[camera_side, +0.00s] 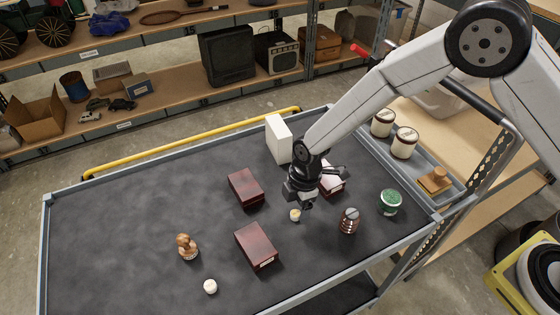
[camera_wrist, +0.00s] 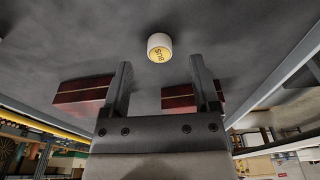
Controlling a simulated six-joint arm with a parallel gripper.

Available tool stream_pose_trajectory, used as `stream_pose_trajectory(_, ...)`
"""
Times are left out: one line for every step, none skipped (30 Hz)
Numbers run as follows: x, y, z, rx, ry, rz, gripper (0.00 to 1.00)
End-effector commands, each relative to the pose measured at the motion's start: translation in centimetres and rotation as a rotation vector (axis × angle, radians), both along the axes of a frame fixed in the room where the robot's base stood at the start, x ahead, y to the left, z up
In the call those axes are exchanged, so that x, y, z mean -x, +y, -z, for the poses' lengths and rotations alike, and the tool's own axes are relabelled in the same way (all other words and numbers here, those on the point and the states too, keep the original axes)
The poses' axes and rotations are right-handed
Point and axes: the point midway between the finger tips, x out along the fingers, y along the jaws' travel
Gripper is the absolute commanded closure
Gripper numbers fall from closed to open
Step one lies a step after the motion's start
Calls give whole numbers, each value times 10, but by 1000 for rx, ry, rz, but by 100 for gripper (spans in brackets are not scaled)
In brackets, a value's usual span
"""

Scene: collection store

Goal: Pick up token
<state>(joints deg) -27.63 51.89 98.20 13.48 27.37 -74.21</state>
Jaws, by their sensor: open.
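A small white cylinder with a yellowish lettered face, apparently the token (camera_side: 295,215), stands on the dark cart top just below my gripper (camera_side: 301,202) in the side view. In the wrist view the token (camera_wrist: 159,46) lies just beyond the fingertips, roughly centred between the two fingers. My gripper (camera_wrist: 160,62) is open with nothing between its fingers, and the token is apart from them. A second small white piece (camera_side: 210,287) sits near the front edge in the side view; I cannot tell its face.
Dark red boxes (camera_side: 245,187) (camera_side: 256,246) lie left of my gripper, and another box (camera_side: 332,182) is behind it. A white box (camera_side: 279,139) stands at the back. A ribbed brown jar (camera_side: 348,221) and green-topped pot (camera_side: 390,202) are right. A figurine (camera_side: 187,246) stands front left.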

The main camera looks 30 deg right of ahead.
Motion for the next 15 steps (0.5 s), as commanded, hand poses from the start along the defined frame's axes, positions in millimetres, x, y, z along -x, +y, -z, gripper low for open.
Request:
stream_pose_trajectory(1,0,7,1,1,0,22)
stream_pose_trajectory(0,1,9,0,0,0,22)
stream_pose_trajectory(0,1,13,0,-1,-1,22)
stream_pose_trajectory(0,2,16,1,-1,0,22)
stream_pose_trajectory(0,2,18,1,-1,0,22)
stream_pose_trajectory(0,2,20,1,-2,0,22)
stream_pose_trajectory(0,2,22,0,-3,0,22)
stream_pose_trajectory(0,2,23,0,-3,0,22)
stream_pose_trajectory(0,3,24,0,-4,0,22)
stream_pose_trajectory(0,3,25,0,-4,0,22)
stream_pose_trajectory(0,3,25,0,-4,0,22)
stream_pose_trajectory(0,3,25,0,-5,1,22)
stream_pose_trajectory(0,3,25,0,-5,1,22)
stream_pose_trajectory(0,3,25,0,-5,1,22)
stream_pose_trajectory(0,3,25,0,-5,1,22)
